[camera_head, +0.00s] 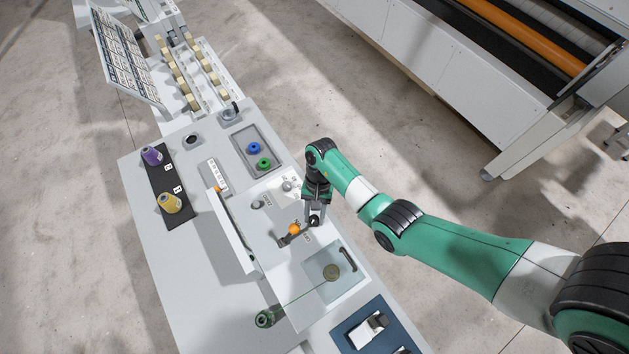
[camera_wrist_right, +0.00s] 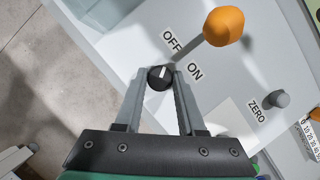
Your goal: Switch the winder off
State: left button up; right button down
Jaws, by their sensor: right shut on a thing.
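The winder's switch is a small black round knob (camera_wrist_right: 160,77) with a white pointer line. It sits on the pale panel beside the OFF label (camera_wrist_right: 171,42) and the ON label (camera_wrist_right: 195,72). The pointer line faces up in the right wrist view, more toward OFF than ON. My right gripper (camera_wrist_right: 162,76) has one finger on each side of the knob and is shut on it. In the head view my right gripper (camera_head: 315,220) reaches down onto the panel and hides the knob. My left gripper is out of view.
A lever with an orange ball (camera_head: 294,229) stands close beside the gripper. A grey ZERO button (camera_wrist_right: 280,100) is nearby. A clear cover (camera_head: 315,288), an upright white plate (camera_head: 232,230), and purple (camera_head: 151,155) and yellow (camera_head: 172,203) spools stand on the bench.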

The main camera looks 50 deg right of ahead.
jog(key=c, duration=0.5)
grip_release()
jog(key=p+v, duration=0.4)
jog(key=v, duration=0.7)
jog(key=shift+r, duration=0.35)
